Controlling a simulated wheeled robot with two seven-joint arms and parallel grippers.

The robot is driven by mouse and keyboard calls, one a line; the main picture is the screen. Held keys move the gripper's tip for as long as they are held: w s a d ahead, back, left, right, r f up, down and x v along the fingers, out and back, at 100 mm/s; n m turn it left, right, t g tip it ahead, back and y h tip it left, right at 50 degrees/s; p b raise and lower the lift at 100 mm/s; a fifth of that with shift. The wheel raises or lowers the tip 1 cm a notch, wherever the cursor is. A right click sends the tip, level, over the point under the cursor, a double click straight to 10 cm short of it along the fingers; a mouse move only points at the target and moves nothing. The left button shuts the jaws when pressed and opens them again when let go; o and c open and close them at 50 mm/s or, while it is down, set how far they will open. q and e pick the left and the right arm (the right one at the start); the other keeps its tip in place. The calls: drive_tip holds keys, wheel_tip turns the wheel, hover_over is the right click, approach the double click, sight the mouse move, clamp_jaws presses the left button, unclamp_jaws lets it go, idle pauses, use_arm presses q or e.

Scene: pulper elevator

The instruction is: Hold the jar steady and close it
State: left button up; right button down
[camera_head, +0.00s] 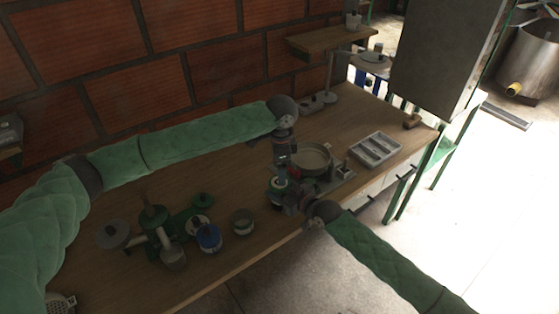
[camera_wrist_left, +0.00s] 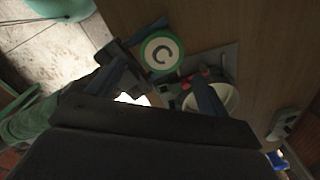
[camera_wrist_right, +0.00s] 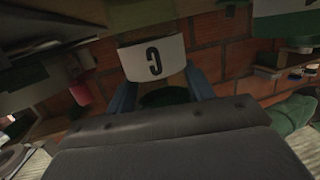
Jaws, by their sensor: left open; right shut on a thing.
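The jar (camera_head: 277,189) stands near the front of the table, with a white label marked C (camera_wrist_right: 153,58) in the right wrist view. From above, in the left wrist view, a round white face with a C and a green rim (camera_wrist_left: 161,53) shows; I cannot tell whether a lid is seated. My right gripper (camera_head: 287,193) is shut on the jar from the right side, its fingers on either side in the right wrist view. My left gripper (camera_head: 281,172) is open and points down just above the jar, its fingers apart and empty.
A pale round pan (camera_head: 313,158) sits right behind the jar, near a red item (camera_head: 294,173). A sectioned grey tray (camera_head: 374,150) lies to the right. The back of the table is mostly clear.

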use_arm(q)
drive_tip(key=n, duration=0.7)
drive_tip(key=shift+r, duration=0.25)
drive_tip(key=n, duration=0.4)
drive_tip(key=shift+r, duration=0.15)
drive_tip(key=n, duration=0.4)
drive_tip(key=shift+r, duration=0.1)
drive_tip(key=n, duration=0.7)
drive_tip(key=shift+w+a+r, duration=0.1)
drive_tip(key=shift+r, duration=0.15)
drive_tip(key=n, duration=0.7)
drive_tip(key=shift+r, duration=0.2)
drive_tip(key=shift+f, duration=4)
